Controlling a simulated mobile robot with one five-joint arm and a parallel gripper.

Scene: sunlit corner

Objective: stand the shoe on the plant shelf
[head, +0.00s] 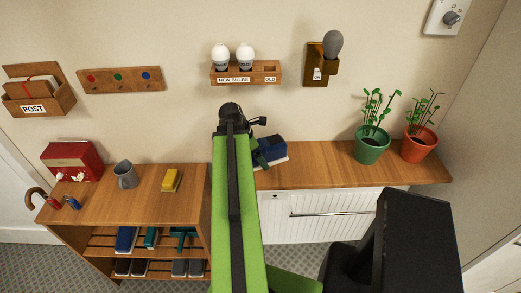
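A blue shoe (271,147) with a pale sole shows just right of my green arm, at the left end of the plant shelf (320,173). It looks upright, sole down; I cannot tell whether the sole touches the wood. My gripper (261,156) is at the shoe's left side, with a green finger against or just in front of it. My arm hides the rest of the gripper and part of the shoe, so its grip is unclear. A green-potted plant (372,145) and an orange-potted plant (418,145) stand at the shelf's right.
A wooden shoe rack (145,190) at left bears a grey mug (125,175), a yellow block (171,181) and a red box (72,160), with several shoes below. A bulb holder (245,78) and a lamp (332,46) are on the wall. Shelf between shoe and plants is clear.

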